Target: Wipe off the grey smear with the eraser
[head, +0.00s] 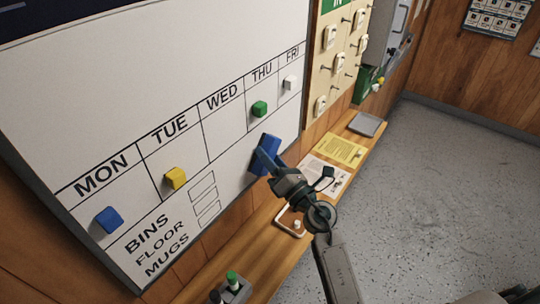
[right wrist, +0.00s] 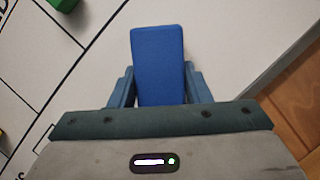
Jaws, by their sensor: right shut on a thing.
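The whiteboard (head: 125,75) carries a printed week grid. My right gripper (head: 268,160) is shut on a blue eraser (head: 264,153), at the board's lower right, below the green magnet (head: 259,109). In the right wrist view the eraser (right wrist: 160,60) stands out between the two fingers, with white board behind it. I cannot tell whether the eraser touches the board. No grey smear shows in either view; the eraser and gripper hide part of the board. My left gripper is not in view.
Blue (head: 108,220), yellow (head: 175,178) and white (head: 290,83) magnets sit on the board. A wooden ledge (head: 275,255) below holds papers (head: 340,148), a grey tray (head: 367,124) and a holder with a green-capped marker (head: 232,280). A key board (head: 340,50) hangs to the right.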

